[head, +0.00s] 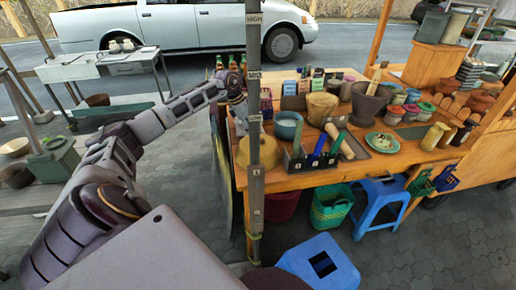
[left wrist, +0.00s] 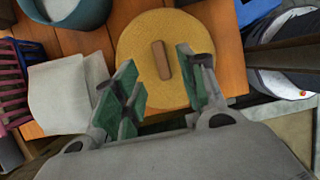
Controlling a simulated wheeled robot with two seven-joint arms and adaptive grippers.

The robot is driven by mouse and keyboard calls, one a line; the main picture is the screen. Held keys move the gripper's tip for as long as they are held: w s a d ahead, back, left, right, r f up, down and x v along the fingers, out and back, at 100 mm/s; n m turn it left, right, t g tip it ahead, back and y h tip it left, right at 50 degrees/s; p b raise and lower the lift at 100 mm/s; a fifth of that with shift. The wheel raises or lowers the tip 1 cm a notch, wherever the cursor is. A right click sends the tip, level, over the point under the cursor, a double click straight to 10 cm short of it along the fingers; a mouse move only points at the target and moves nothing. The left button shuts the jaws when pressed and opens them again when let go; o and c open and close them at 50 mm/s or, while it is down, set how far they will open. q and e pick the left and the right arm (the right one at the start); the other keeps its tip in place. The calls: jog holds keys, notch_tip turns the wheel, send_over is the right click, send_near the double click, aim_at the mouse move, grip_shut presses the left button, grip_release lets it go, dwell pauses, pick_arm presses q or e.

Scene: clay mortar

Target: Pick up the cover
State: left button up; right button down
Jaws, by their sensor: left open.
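The cover is a round yellow woven lid with a brown bar handle; in the left wrist view the cover (left wrist: 200,30) lies on the wooden table, its handle upright in the picture. In the head view the cover (head: 270,152) sits at the table's left corner, partly hidden by a pole. My left gripper (left wrist: 157,72) is open, its green-padded fingers to either side of the handle in the picture, holding nothing. How far it is above the handle I cannot tell. In the head view the left gripper (head: 241,108) is partly behind the pole. My right gripper is not in view.
A pole (head: 254,190) stands in front of the cover. A teal bowl (head: 288,125) and a clay mortar (head: 368,101) stand to its right on the crowded table. In the left wrist view, white cloth or paper (left wrist: 62,95) lies left of the cover. A blue stool (head: 318,266) stands on the ground.

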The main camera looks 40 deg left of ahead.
pick_arm(q)
jog(key=shift+f, duration=0.2)
jog(key=shift+x, duration=1.75)
jog(key=shift+d+f, duration=0.1)
jog(key=shift+f, duration=0.65)
jog(key=shift+w+f, duration=0.1)
jog(key=shift+f, duration=0.05)
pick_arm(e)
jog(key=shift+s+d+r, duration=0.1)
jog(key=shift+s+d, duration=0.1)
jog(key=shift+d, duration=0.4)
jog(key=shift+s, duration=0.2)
